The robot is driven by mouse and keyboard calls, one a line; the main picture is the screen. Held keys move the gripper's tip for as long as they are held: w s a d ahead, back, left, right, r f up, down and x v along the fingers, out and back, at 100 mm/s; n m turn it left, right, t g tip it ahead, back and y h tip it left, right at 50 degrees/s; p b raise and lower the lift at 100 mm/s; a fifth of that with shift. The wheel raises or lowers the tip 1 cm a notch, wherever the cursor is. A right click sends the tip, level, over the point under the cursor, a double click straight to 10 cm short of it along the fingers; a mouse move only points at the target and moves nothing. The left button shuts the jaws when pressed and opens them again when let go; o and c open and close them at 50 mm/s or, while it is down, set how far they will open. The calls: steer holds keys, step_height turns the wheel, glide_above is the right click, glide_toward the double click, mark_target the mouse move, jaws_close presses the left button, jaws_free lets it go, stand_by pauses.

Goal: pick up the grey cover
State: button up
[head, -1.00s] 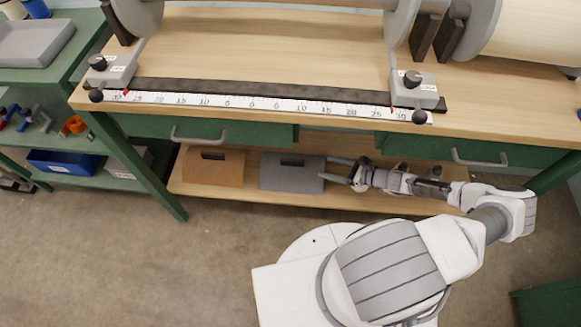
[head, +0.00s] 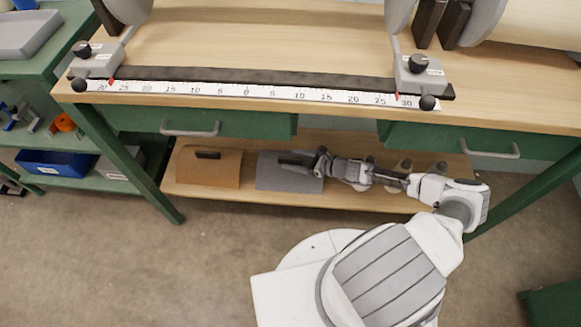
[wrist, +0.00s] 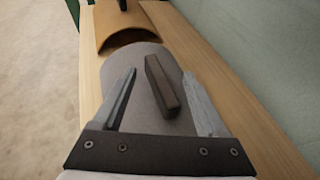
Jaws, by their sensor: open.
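The grey cover (head: 268,176) lies on the lower shelf of the bench, to the right of a brown cover. It also shows in the wrist view (wrist: 146,107), curved, with a dark bar handle (wrist: 162,86) standing on top. My gripper (wrist: 160,88) is open over the grey cover, with one finger on each side of the handle. Neither finger appears to touch the handle. In the head view my gripper (head: 303,164) reaches in from the right and hides part of the grey cover and its handle.
The brown cover (head: 209,170) lies left of the grey one, also with a dark handle. The wooden shelf (head: 240,196) has bare room along its front edge. The bench top with its ruler (head: 245,90) and the green drawers (head: 235,124) overhang the shelf.

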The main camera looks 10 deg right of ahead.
steer(key=shift+w, duration=0.1)
jaws_close()
stand_by(0.3)
stand_by(0.5)
